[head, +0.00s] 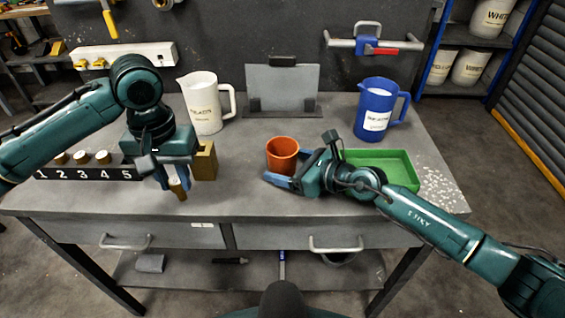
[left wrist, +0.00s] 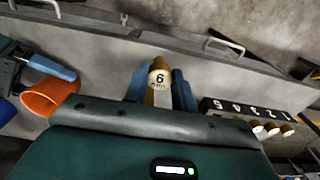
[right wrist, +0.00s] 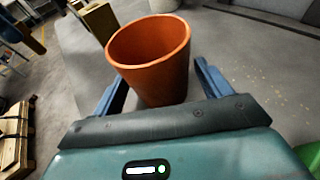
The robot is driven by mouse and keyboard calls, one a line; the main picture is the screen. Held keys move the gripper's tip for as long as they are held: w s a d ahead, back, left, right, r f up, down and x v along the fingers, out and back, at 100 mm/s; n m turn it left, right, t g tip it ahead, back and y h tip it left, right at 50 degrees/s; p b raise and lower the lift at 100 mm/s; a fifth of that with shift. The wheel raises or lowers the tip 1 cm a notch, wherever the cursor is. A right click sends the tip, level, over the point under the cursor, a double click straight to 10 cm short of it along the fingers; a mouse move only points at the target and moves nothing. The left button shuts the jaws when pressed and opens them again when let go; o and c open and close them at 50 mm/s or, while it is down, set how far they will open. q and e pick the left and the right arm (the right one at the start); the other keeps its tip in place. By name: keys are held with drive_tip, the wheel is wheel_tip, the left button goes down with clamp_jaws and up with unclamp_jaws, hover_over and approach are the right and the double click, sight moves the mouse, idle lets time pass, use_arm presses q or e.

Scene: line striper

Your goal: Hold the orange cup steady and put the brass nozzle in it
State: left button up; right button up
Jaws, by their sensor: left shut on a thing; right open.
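My left gripper (head: 172,183) is shut on the brass nozzle (head: 178,188), left of the cup and above the bench's front part. The cup's inside bottom is hidden.
A black numbered rack (head: 90,173) with several brass pieces stands left. A brass-coloured block (head: 205,161) stands between the left gripper and cup. A green tray (head: 385,168) lies right. A white jug (head: 203,103) and a blue jug (head: 376,110) stand behind.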

drive_tip(key=shift+a, duration=0.1)
drive_tip(key=c, duration=0.7)
use_arm(q)
drive_tip(key=w+d+r, duration=0.6)
drive_tip(key=d, duration=0.4)
drive_tip(key=w+d+r, duration=0.6)
drive_tip(key=d, duration=0.3)
wheel_tip(320, 180, down, 11)
drive_tip(key=shift+d, duration=0.25)
drive_tip(key=shift+s, duration=0.1)
